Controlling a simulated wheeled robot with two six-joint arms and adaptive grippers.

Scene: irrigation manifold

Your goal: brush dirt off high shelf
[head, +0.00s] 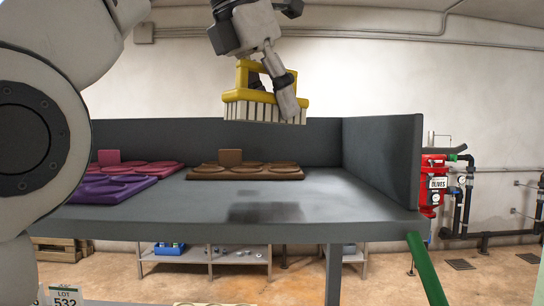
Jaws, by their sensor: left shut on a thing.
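My left gripper (270,78) is shut on a yellow brush (236,98) with pale bristles pointing down. It holds the brush in the air above the shelf, with a clear gap below the bristles. The high shelf (335,205) is a dark grey surface with raised walls at the back and right. A dark smudged patch of dirt (266,212) lies on its front middle part, below the brush. My right gripper is not in view.
A brown tray (246,171), a purple tray (112,188) and a pinkish tray (135,168) sit on the shelf's left and middle. Red manifold piping (431,187) is on the wall at right. A green pole (426,270) rises at front right. The shelf's right part is clear.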

